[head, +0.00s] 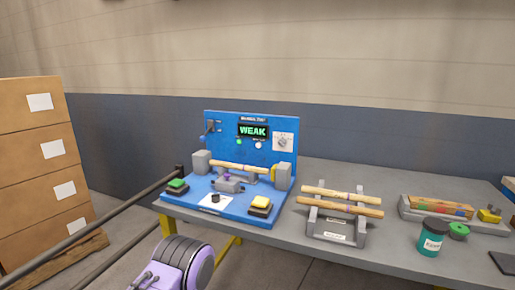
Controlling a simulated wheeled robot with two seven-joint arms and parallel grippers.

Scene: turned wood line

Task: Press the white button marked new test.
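A blue test station stands on the grey bench, with an upright panel (225,127) at its back. A display (253,131) on the panel reads WEAK in green. A small round white button (258,145) sits just below the display, on its right side; its marking is too small to read. A small green light (239,142) is to its left. A turned wooden handle (238,167) lies across the station between grey blocks. Nothing covers the white button. Neither gripper's fingers show in the head view; only a purple and grey arm part of mine shows at the bottom.
A green button (176,185) and a yellow button (260,204) stand on the station's base. A rack (336,233) holding wooden handles stands right of it. A teal jar (432,238) and a grey tray (412,214) are further right. Stacked cartons (30,180) stand left.

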